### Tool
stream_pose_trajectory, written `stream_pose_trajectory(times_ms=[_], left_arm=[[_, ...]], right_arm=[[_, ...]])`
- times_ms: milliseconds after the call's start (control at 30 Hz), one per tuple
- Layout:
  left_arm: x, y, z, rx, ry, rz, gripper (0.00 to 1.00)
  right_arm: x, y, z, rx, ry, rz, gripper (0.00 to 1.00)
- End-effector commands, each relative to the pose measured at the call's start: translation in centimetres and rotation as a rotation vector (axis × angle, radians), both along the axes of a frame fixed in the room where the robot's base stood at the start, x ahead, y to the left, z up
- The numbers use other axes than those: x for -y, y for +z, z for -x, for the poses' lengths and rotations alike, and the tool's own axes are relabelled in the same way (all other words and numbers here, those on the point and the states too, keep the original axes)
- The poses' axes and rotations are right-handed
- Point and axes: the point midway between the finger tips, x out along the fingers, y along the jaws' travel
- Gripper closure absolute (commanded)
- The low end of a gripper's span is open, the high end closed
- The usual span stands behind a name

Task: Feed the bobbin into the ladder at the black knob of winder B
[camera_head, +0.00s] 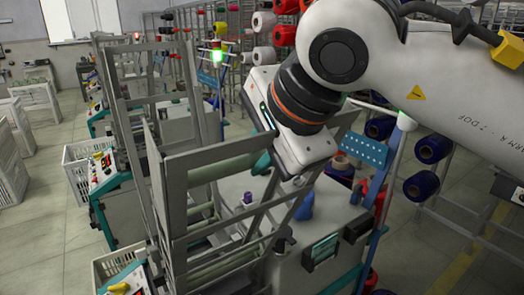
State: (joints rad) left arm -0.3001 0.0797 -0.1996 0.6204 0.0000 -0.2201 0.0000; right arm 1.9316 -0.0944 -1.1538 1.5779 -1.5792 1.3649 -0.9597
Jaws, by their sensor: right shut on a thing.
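My right gripper (264,155) comes in from the upper right and hangs over the near winder's metal ladder (176,200). It is shut on a pale green bobbin (226,168), which lies across the ladder's upper part behind a grey crossbar. The fingertips are mostly hidden by the gripper's own body. I cannot tell whether the bobbin touches the rails. More pale green bobbins (225,262) lie lower in the ladder. A small black knob (283,240) stands on the near winder beside the ladder; I cannot read any winder letter. My left gripper is not in view.
The winder's grey top (240,190) carries a purple piece (248,198) and a blue bottle (305,207). Racks with dark blue spools (421,185) stand to the right. More winders and white crates (85,165) stand to the left. Open floor (50,230) shows at lower left.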

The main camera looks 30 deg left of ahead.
Motion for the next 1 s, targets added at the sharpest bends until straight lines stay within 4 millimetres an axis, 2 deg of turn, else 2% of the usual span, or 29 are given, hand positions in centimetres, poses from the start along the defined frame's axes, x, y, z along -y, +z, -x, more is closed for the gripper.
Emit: stream_pose_trajectory(times_ms=[500, 1000], left_arm=[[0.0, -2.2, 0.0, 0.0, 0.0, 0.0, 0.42], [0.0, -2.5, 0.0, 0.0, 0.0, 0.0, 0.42]], right_arm=[[-1.2, -3.0, -0.5, 0.0, 0.0, -0.001, 1.0], [-1.4, -3.4, -0.6, 0.001, 0.001, -0.001, 1.0]])
